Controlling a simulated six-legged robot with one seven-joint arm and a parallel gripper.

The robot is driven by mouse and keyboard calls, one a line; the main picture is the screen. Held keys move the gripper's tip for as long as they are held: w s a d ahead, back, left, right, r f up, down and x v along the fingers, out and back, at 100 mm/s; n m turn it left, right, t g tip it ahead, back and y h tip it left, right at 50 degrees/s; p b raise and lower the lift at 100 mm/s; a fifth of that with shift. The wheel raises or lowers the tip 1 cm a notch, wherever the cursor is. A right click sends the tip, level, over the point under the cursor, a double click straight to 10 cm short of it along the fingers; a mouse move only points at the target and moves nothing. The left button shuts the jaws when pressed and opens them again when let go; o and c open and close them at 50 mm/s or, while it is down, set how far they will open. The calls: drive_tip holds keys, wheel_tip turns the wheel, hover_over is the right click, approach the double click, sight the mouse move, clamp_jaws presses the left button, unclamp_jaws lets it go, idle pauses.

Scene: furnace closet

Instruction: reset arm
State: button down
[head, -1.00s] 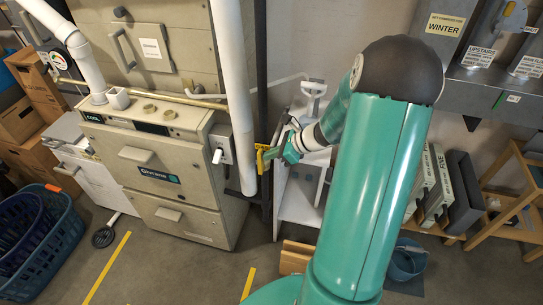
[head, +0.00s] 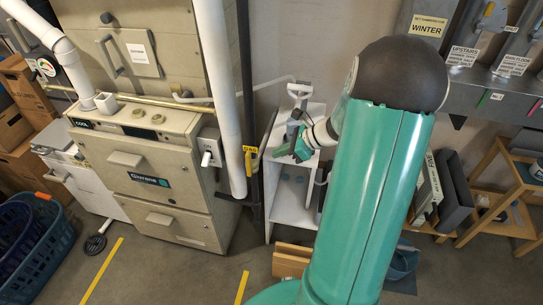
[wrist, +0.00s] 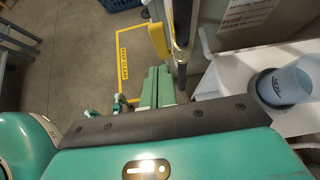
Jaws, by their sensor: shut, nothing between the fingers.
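My arm is bent, with its large teal link and dark elbow in the right half of the head view. My gripper (head: 284,151) is beyond it, above the white shelf unit (head: 270,205) and to the right of a yellow valve handle (head: 249,158) on a dark vertical pipe. A gap shows between gripper and handle. In the wrist view my gripper's teal fingers (wrist: 156,86) lie together, empty. There the yellow handle (wrist: 158,41) appears just past the fingertips, beside the pipe.
A beige furnace (head: 150,180) stands left, beside a white pipe (head: 222,100). A blue basket (head: 45,245) is on the floor at far left. A wooden rack (head: 500,190) stands right. A pale cup (wrist: 283,86) sits close right in the wrist view. Yellow-marked floor is open in front.

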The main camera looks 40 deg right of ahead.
drive_tip(key=v, duration=0.6)
drive_tip(key=shift+w+a+r, duration=0.1)
drive_tip(key=shift+w+r, duration=0.1)
drive_tip(key=shift+w, duration=0.05)
